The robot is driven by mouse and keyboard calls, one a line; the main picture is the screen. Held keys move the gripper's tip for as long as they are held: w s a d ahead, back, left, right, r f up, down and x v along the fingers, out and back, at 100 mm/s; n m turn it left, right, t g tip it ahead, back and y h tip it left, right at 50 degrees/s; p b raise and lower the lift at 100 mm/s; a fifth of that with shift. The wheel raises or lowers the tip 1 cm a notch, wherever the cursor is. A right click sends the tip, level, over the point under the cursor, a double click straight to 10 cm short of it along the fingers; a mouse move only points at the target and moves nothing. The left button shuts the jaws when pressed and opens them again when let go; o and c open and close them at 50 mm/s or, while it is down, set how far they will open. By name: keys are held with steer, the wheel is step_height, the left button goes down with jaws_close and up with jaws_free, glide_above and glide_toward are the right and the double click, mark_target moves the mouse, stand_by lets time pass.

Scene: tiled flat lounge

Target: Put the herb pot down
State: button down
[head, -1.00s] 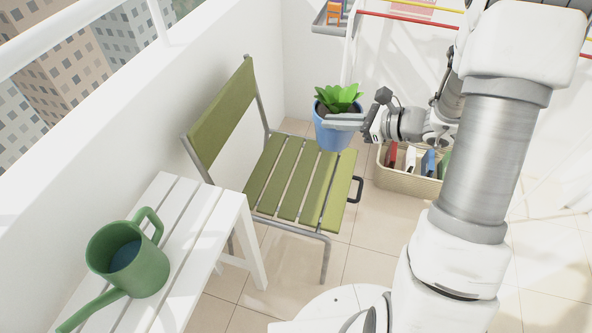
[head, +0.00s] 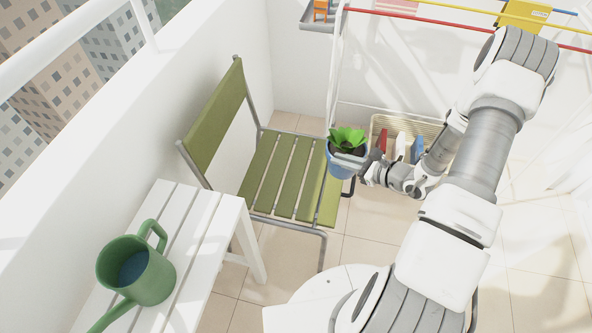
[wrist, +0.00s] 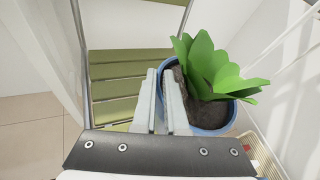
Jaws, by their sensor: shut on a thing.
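The herb pot (head: 341,168) is a blue pot with dark soil and bright green leaves. It is held by the rim near the right edge of the green slatted chair (head: 286,177) in the head view. My gripper (head: 350,161) is shut on its near wall. In the wrist view, the pot (wrist: 213,132) is right of centre, with the fingers (wrist: 165,98) at its left rim. The chair seat (wrist: 115,75) lies behind the fingers. The pot's underside is partly hidden, and I cannot tell its height above the seat.
A white slatted table (head: 205,216) holds a green watering can (head: 150,282) at the front left. A beige basket (head: 383,124) with several coloured items stands on the tiled floor behind my gripper. A drying rack (head: 455,25) stands at the back. The chair seat is bare.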

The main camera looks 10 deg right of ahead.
steer(key=shift+w+a+f, duration=0.1)
steer(key=shift+a+f, duration=0.1)
steer(key=w+a+f+b, duration=0.3)
steer(key=w+a+f, duration=0.4)
steer(key=a+f, duration=0.2)
steer(key=shift+f+b, duration=0.4)
steer(key=shift+f, duration=0.55)
steer(key=c, duration=1)
jaws_free()
steer(key=shift+s+d, duration=0.1)
steer(key=shift+o, duration=0.2)
